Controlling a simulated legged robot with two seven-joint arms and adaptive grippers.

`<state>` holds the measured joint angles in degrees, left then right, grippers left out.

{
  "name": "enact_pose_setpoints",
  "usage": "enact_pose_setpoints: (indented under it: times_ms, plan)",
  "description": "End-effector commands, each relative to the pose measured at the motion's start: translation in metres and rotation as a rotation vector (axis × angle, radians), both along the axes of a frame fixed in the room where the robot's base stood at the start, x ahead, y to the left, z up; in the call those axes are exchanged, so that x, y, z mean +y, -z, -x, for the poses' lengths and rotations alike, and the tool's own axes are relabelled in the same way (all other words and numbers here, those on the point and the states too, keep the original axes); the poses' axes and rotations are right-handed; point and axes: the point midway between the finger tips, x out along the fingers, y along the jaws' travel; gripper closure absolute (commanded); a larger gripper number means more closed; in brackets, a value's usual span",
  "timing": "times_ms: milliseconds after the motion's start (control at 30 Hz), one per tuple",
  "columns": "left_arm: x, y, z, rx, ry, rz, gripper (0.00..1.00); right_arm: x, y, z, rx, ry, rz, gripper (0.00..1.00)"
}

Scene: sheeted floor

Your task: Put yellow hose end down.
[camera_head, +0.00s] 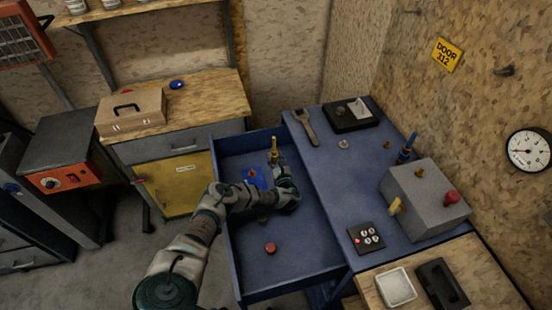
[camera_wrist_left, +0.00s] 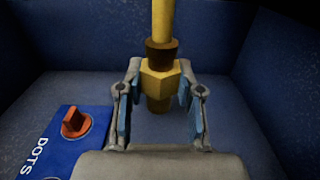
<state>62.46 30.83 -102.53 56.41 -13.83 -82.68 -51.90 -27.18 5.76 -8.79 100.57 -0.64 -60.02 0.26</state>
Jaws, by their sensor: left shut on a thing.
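The yellow hose end (camera_head: 274,147) stands upright inside the open blue drawer (camera_head: 228,220). In the left wrist view the hose end (camera_wrist_left: 160,78) shows a yellow hex fitting with a brown collar and a yellow tube above it. My left gripper (camera_head: 278,166) reaches into the drawer from the left and is shut on the hose end. Its two fingers (camera_wrist_left: 160,95) lie on either side of the hex fitting. I cannot tell whether the lower tip touches the drawer floor. My right gripper is not in view.
In the drawer are a blue DOTS box (camera_wrist_left: 60,145) with an orange knob and a red round piece (camera_head: 270,249). The drawer's front floor is mostly clear.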

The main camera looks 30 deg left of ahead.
Motion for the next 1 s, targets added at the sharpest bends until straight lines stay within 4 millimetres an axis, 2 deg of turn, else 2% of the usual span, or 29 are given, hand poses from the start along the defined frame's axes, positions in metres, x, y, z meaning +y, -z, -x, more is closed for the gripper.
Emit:
enact_pose_setpoints:
  times_ms: [467,667,700,767,800,1000]
  plan:
    - [-0.008,0.006,0.000,0.001,0.000,-0.008,1.00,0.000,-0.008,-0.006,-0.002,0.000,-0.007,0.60]
    - [-0.004,0.010,0.000,0.000,0.000,-0.006,1.00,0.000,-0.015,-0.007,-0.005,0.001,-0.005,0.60]
    - [-0.003,0.011,0.000,0.002,0.000,-0.004,0.59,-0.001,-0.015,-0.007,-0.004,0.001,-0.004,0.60]
    - [-0.002,0.011,0.000,0.002,0.000,-0.004,0.44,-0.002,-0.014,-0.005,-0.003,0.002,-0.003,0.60]
    - [-0.002,0.011,0.000,0.002,0.000,-0.003,0.39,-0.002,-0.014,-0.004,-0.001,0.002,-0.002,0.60]
    - [-0.001,0.011,0.000,0.002,0.000,-0.003,0.39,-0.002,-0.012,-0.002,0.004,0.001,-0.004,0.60]
